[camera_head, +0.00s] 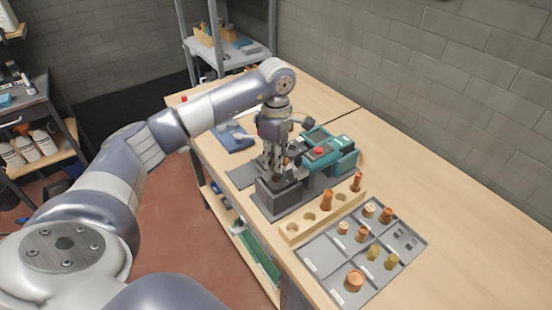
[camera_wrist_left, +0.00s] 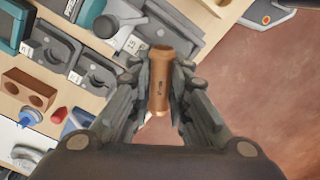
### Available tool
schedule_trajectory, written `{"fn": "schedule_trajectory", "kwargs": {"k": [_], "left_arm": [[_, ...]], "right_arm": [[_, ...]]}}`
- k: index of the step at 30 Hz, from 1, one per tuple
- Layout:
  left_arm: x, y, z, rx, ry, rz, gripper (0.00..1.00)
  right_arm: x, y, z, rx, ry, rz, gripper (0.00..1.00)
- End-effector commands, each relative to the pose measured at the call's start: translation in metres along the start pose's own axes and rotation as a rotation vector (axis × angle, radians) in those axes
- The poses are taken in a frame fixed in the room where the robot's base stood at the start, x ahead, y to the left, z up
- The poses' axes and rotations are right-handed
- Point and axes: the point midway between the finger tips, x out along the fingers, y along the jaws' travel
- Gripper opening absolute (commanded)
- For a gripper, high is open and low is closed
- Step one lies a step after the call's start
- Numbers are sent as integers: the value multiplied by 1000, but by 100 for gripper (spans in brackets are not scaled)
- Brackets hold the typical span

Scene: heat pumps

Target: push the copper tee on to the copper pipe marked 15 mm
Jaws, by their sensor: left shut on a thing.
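My left gripper (camera_head: 275,174) is over the grey block fixture (camera_head: 268,203) on the bench. In the left wrist view its fingers (camera_wrist_left: 162,95) are shut on a tubular copper piece (camera_wrist_left: 160,72) with a small dark marking on its side. I cannot tell whether this piece is the tee or the 15 mm pipe. The fixture shows below the gripper in the left wrist view, with grey sockets (camera_wrist_left: 95,70) and white number labels; one reads about 15 (camera_wrist_left: 131,44). The fingers hide the nearest socket. My right gripper is not in view.
A wooden rack (camera_head: 291,232) with copper pieces (camera_head: 327,201) stands beside the fixture. A grey compartment tray (camera_head: 322,266) holds copper and brass fittings. A teal machine (camera_head: 343,161) with a red button is close behind the gripper. The bench at right is clear.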

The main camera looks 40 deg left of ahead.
Motion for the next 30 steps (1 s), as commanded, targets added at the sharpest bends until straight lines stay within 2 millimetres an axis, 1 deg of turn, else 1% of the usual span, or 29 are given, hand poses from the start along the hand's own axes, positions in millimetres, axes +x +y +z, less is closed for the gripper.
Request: {"fn": "schedule_trajectory", "kwargs": {"k": [8, 24, 30], "left_arm": [[2, 0, 0, 0, 0, 0, 0], [28, 0, 0, 0, 0, 0, 0], [32, -2, 0, 1, 2, -6, 0]], "right_arm": [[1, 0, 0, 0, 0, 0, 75], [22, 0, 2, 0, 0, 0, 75], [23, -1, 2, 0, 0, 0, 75]]}}
